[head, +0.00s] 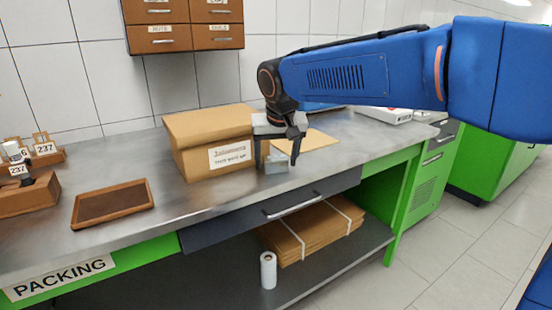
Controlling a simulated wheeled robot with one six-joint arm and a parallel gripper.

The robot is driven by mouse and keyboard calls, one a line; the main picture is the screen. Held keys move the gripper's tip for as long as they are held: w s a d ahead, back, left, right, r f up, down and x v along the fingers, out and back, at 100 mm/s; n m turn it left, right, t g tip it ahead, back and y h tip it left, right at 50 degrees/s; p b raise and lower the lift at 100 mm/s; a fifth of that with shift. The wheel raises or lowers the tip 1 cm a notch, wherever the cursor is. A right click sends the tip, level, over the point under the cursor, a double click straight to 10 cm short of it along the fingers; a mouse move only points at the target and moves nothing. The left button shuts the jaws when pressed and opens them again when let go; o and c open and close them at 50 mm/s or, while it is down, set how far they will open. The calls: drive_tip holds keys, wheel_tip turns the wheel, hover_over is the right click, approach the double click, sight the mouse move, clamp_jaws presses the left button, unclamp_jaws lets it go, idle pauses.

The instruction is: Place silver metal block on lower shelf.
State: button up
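The silver metal block (277,164) is a small light-grey block on the steel worktop, in front of the cardboard box. My gripper (276,164) points down over it from above. One dark finger is on each side of the block, and the fingers look spread a little wider than it. Contact with the block cannot be made out. The lower shelf (335,262) is the dark board under the bench, below the drawer.
A closed cardboard box (210,141) stands just left of my gripper. A brown tray (112,204) lies further left. On the lower shelf are a strapped cardboard stack (312,230) and a white roll (268,270). A drawer (270,208) hangs under the worktop.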

drive_tip(key=shift+r, duration=0.1)
drive_tip(key=a+v, duration=0.1)
drive_tip(key=v, duration=1.1)
drive_tip(key=s+d+f, duration=0.5)
drive_tip(key=s+d, duration=0.1)
drive_tip(key=d, duration=0.3)
drive_tip(key=s+d+f+m, duration=0.1)
drive_tip(key=s+d+f, duration=0.5)
drive_tip(key=d, duration=0.3)
drive_tip(key=s+d+f, duration=0.5)
drive_tip(key=s+d, duration=0.1)
drive_tip(key=d, duration=0.4)
drive_tip(key=shift+s+f+m+h, duration=0.35)
drive_tip(key=shift+m+h, duration=0.05)
drive_tip(key=shift+m, duration=0.3)
drive_tip(key=s+d+f, duration=0.1)
drive_tip(key=s+f, duration=0.1)
drive_tip(key=s+d+f, duration=0.1)
drive_tip(key=s+f, duration=0.2)
drive_tip(key=s+d+f, duration=0.1)
drive_tip(key=s+f, duration=0.1)
drive_tip(key=f, duration=0.1)
drive_tip(key=shift+s+d+f, duration=0.15)
drive_tip(key=shift+s+d, duration=0.05)
drive_tip(key=shift+d, duration=0.2)
drive_tip(key=c, duration=0.4)
drive_tip(key=shift+o, duration=0.2)
